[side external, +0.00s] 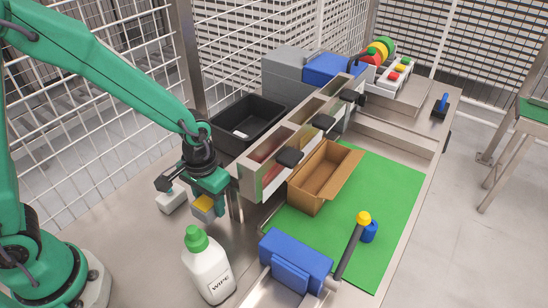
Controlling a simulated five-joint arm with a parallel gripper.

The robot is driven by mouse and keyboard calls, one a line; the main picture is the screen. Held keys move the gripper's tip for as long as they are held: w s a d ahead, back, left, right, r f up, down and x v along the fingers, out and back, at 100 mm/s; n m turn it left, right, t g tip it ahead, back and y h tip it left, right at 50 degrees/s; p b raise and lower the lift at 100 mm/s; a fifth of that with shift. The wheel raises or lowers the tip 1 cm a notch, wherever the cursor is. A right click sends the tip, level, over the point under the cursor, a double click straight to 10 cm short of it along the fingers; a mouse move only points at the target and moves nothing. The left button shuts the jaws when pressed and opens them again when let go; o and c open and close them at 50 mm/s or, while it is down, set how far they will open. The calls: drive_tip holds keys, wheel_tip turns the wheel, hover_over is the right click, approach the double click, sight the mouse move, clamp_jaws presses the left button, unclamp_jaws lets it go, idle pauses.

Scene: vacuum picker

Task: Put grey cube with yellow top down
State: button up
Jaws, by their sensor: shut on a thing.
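The grey cube with yellow top (204,205) is under my gripper (206,194), left of centre in the side external view. My gripper points down and is shut on the cube; its fingers partly cover the cube's upper part. The yellow top faces up. The cube is over the steel table (140,238), behind the white bottle; I cannot tell whether its underside touches the table.
A white bottle with green cap (208,268) stands in front. A pale block (172,200) is close on the left. Bins (268,165), a black tray (246,123) and an open cardboard box (322,178) on a green mat (385,195) are behind and right.

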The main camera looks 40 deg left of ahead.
wheel_tip(320, 180, up, 14)
idle(0.5)
drive_tip(key=shift+r, duration=0.1)
idle(0.4)
drive_tip(key=w+a+r+n, duration=0.3)
drive_tip(key=w+r+n, duration=0.15)
drive_tip(key=n, duration=1.35)
drive_tip(key=f, duration=1.8)
drive_tip(key=shift+s+f, duration=0.25)
drive_tip(key=shift+s, duration=0.1)
drive_tip(key=shift+f, duration=1.9)
